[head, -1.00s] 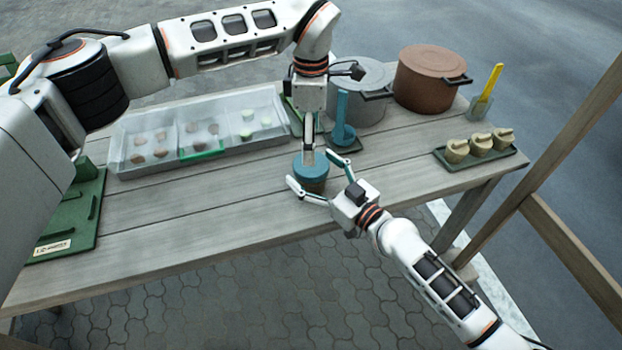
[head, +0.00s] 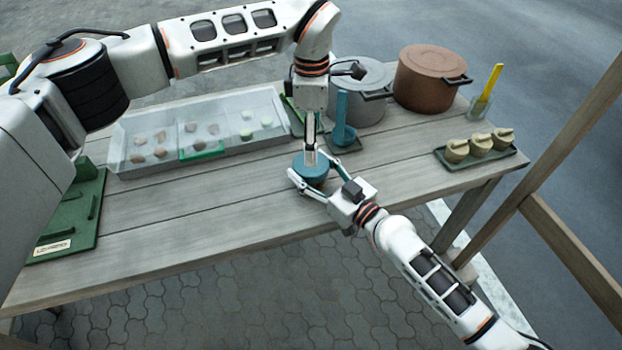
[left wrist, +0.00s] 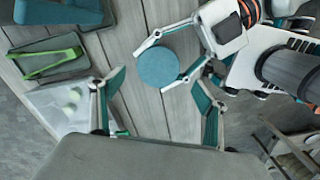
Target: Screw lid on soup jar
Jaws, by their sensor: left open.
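The soup jar (head: 316,185) stands on the table near its front edge, with the round blue-teal lid (head: 311,167) on top. The lid also shows as a flat disc in the left wrist view (left wrist: 158,67). Whether its thread is engaged cannot be seen. My right gripper (head: 312,176) comes from the front right, its fingers on opposite sides of the jar and seemingly touching it, just under the lid. My left gripper (head: 311,158) points down over the lid. In the left wrist view its fingers (left wrist: 158,82) are spread wide and empty, apart from the lid.
Behind the jar are a blue ladle (head: 342,120), a grey pot (head: 360,85) and a brown pot (head: 430,78). A clear divided tray (head: 130,169) lies back left, a green board (head: 80,225) far left. Table left of the jar is clear.

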